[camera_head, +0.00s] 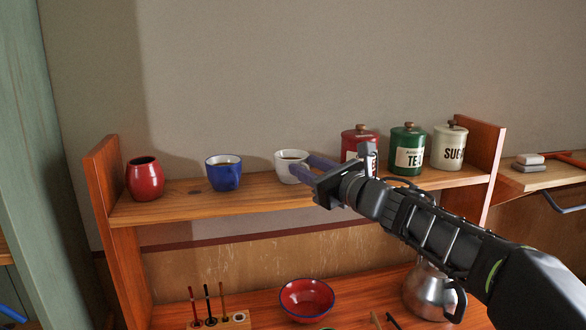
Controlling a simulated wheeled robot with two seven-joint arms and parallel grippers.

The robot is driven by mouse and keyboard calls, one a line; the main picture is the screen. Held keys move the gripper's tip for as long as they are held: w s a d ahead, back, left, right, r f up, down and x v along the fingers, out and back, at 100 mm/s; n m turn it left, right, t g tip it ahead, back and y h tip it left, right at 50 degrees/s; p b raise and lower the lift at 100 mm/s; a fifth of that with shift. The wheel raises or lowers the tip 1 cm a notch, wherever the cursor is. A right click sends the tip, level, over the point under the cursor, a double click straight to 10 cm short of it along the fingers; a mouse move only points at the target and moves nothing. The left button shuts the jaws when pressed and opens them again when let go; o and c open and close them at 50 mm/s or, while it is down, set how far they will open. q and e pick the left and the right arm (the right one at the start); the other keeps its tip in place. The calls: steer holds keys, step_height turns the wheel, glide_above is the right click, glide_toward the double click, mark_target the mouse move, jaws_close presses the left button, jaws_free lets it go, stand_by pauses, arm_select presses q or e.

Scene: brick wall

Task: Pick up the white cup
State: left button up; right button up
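My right gripper (301,165) reaches in from the right at the cup's right side. Its two fingers are apart, one towards the back and one towards the front, with the tips at the cup's right edge. The front finger hides part of the cup's right side. I cannot tell whether the fingers touch it. My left gripper is out of view.
A blue cup (223,174) and a red jar (145,179) stand left on the upper shelf (255,192). Red (350,143), green (408,141) and cream (449,153) canisters stand behind and right of my arm. Below are a red bowl (307,300) and a metal kettle (428,293).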

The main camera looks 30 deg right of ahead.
stand_by(0.5)
jaws_close()
steer(key=shift+s, duration=0.1)
stand_by(1.2)
